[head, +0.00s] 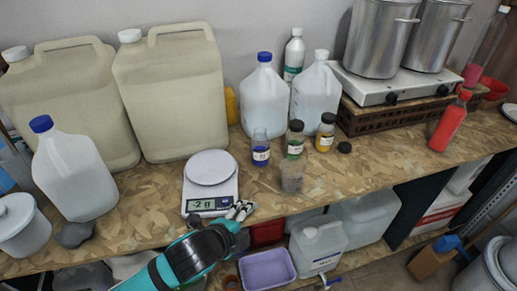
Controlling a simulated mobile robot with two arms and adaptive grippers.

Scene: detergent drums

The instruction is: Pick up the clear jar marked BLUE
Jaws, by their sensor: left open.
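The clear jar with blue contents and a white label (261,154) stands upright on the wooden worktop in the head view, right of the scale; the label's writing is too small to read surely. My left gripper (240,209) is open and empty at the worktop's front edge, just below the scale and nearer than the jar. It is apart from the jar, to its lower left. My right gripper is not in view.
A white scale (211,182) stands left of the jar. To its right are a green-labelled jar (294,145), a yellow jar (326,138) and a greyish open jar (292,177). A blue-capped jug (264,100) stands behind. Worktop in front of the jar is clear.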

